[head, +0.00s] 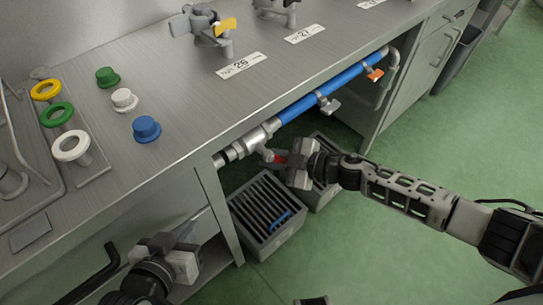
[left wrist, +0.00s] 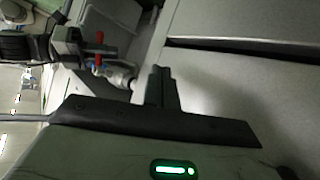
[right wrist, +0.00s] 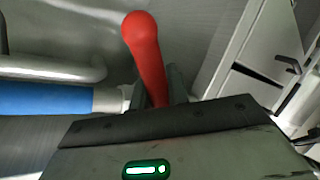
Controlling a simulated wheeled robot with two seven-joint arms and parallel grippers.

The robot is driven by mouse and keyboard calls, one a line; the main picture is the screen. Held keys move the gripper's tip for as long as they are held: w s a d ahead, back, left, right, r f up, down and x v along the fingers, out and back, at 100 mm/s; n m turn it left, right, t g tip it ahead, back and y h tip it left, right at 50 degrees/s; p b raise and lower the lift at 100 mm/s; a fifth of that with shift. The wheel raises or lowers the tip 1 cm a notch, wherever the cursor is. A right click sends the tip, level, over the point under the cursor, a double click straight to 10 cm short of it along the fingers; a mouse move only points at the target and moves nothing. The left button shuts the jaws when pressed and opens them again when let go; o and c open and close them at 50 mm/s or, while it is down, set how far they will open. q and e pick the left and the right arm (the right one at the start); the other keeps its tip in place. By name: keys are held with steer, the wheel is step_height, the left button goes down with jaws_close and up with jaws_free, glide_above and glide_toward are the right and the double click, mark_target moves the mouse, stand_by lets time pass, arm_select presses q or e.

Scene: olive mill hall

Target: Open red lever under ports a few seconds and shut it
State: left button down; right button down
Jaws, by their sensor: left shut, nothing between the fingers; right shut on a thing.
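The red lever (head: 281,158) is under the counter's front edge in the head view, at the near end of the blue pipe (head: 335,92), and is mostly hidden there. My right gripper (head: 290,165) is shut on it. In the right wrist view the red lever (right wrist: 147,55) rises from between the fingers, roughly crosswise to the blue pipe (right wrist: 45,98). Ports with tags 26 (head: 240,65) and 27 (head: 304,34) stand on the counter above. My left gripper (head: 168,256) is shut and empty before the cabinet, apart from the lever.
Other valves sit along the pipe, one with a grey handle (head: 328,104) and one with an orange handle (head: 375,74). Grey slatted crates (head: 270,246) stand on the floor below. Coloured knobs (head: 146,128) are on the counter (head: 185,165).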

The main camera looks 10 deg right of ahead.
mark_target(279, 160)
arm_select(q)
steer(key=w+d+f+n+h, duration=0.2)
steer(key=w+d+n, duration=0.3)
steer(key=n, duration=0.5)
steer(key=w+d+f+n+h, duration=0.2)
steer(key=w+d+n, duration=0.3)
steer(key=n, duration=0.5)
steer(key=w+d+f+n+g+h, duration=0.1)
steer(key=w+d+f+n, duration=0.1)
steer(key=w+d+n, duration=0.3)
steer(key=d+n, duration=0.4)
steer(key=n, duration=0.1)
steer(key=shift+f+h, duration=0.2)
steer(key=shift+h, duration=0.2)
